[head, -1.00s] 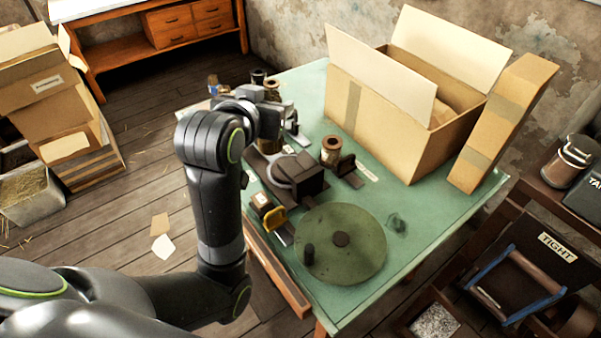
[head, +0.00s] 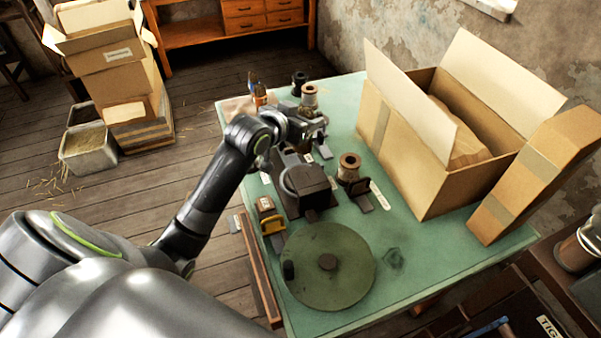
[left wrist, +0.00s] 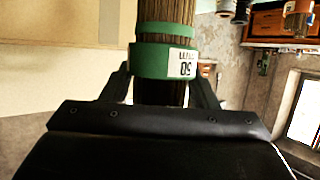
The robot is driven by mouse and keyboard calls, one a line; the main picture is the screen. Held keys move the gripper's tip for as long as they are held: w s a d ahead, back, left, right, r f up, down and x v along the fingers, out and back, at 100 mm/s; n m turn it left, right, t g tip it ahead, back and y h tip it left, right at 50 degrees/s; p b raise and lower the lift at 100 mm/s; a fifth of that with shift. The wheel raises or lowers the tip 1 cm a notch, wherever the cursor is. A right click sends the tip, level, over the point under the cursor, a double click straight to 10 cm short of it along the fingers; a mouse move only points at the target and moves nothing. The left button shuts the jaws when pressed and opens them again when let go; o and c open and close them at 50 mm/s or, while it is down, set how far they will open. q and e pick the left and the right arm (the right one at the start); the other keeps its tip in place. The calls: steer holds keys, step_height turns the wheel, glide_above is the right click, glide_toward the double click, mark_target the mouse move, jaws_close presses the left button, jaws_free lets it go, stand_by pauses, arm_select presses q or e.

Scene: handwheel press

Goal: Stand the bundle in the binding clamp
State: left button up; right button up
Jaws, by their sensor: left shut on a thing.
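In the head view my left gripper (head: 312,122) is over the table's far left part, and the held bundle is hard to make out there. A dark machine (head: 302,185), perhaps the clamp, stands just nearer, beside the green handwheel (head: 328,265). My right gripper is not in view.
A copper-coloured spool (head: 349,165) stands right of the machine, and another (head: 309,96) beyond my gripper. An open carton (head: 430,150) fills the table's right side. Green table surface (head: 425,245) is bare at the front right.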

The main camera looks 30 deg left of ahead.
mark_target(301, 149)
arm_select(q)
steer(key=f, duration=0.4)
steer(key=f+p, duration=0.1)
steer(key=f, duration=0.1)
steer(key=shift+w+a+f, duration=0.15)
steer(key=shift+a+f, duration=0.05)
steer(key=shift+a, duration=0.2)
step_height(301, 149, down, 4)
steer(key=shift+r, duration=0.1)
steer(key=shift+f, duration=0.35)
steer(key=shift+f, duration=0.15)
steer(key=o, duration=1.1)
steer(key=shift+c, duration=0.2)
